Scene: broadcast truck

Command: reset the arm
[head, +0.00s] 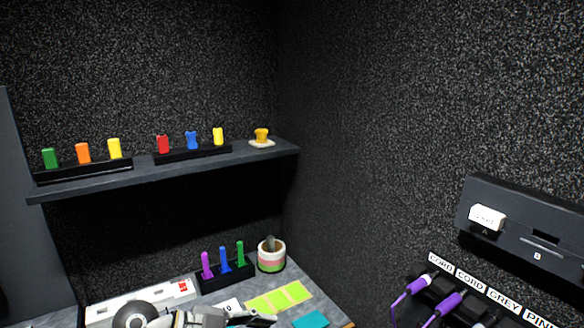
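My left arm comes in at the bottom left edge, and its gripper (262,319) lies low over the desk, pointing right. The frame edge cuts off part of it, so I cannot tell whether its fingers are open or shut. No held object can be made out. My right arm and gripper are not in view.
A shelf (80,188) carries several coloured blocks in black holders and a yellow item (261,135). On the desk are a pen holder (226,277), a striped pot (271,255) and green notes (279,299). A wall panel (510,225) with purple cords (447,303) is at right.

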